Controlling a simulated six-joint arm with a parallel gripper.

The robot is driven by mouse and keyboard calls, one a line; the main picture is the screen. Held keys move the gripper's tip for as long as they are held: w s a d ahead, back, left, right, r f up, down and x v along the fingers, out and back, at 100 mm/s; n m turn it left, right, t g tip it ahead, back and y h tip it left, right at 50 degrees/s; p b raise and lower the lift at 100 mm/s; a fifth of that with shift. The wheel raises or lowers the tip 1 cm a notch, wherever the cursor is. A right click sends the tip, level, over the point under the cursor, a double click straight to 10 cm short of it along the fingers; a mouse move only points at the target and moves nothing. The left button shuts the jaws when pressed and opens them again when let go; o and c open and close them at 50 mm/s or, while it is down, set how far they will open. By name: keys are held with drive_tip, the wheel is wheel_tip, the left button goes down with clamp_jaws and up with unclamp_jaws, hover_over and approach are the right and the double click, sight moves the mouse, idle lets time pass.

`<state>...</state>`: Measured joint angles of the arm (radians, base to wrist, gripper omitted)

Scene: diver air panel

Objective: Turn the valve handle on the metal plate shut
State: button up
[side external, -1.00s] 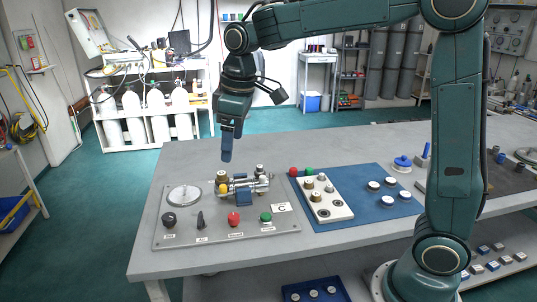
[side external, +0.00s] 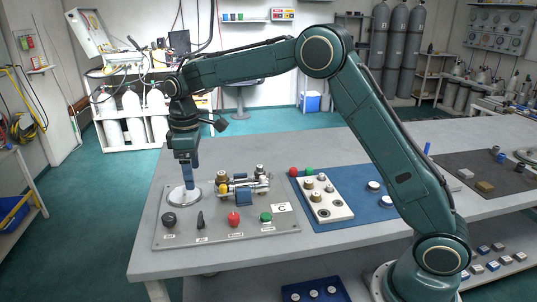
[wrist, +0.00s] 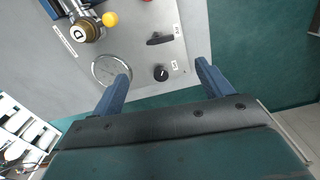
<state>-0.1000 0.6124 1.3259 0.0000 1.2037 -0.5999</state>
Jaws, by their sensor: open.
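The grey metal plate (side external: 217,236) lies on the table and carries a silver pipe assembly (side external: 240,185) with brass caps. A yellow ball (side external: 223,188) shows at its left end, and also in the wrist view (wrist: 109,19). A black lever (side external: 201,220) stands at the plate's front; it also shows in the wrist view (wrist: 159,38). I cannot tell for certain which is the valve handle. My gripper (side external: 189,187) is open and empty, pointing down over the round gauge (side external: 183,196), left of the pipes. In the wrist view its fingers (wrist: 162,72) are wide apart.
A black knob (side external: 169,219), a red knob (side external: 234,218) and a green knob (side external: 266,217) line the plate's front. A blue mat (side external: 358,208) with a pale block (side external: 325,203) lies to the right. The table behind the plate is clear.

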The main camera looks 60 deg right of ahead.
sight(200, 218)
drive_tip(key=shift+f, duration=0.15)
wheel_tip(200, 218, down, 14)
drive_tip(key=shift+r, duration=0.25)
idle(0.4)
drive_tip(key=c, duration=1)
